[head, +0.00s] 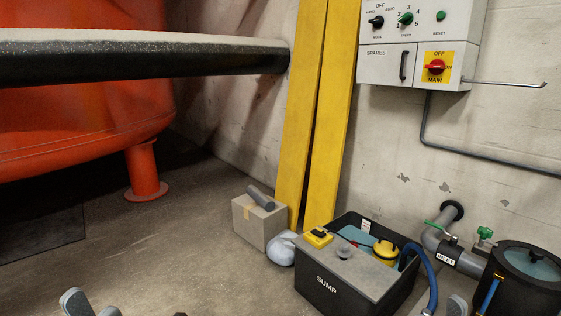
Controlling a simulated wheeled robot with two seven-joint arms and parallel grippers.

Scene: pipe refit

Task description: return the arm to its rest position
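The tip of my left gripper (91,306) shows at the bottom left edge of the head view. Two grey finger ends stand apart there with a dark part between them, and nothing is seen held. A grey piece that looks like my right gripper (457,305) shows at the bottom right edge, beside the blue hose. Most of it is cut off, so its opening cannot be seen. Both arms are otherwise out of the frame.
A black sump box (325,290) with a grey lid stands at the lower right, near a black round vessel (525,285) and inlet pipe (450,250). A cardboard box (258,224) stands by yellow planks (300,120). A dark pipe (150,60) crosses upper left.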

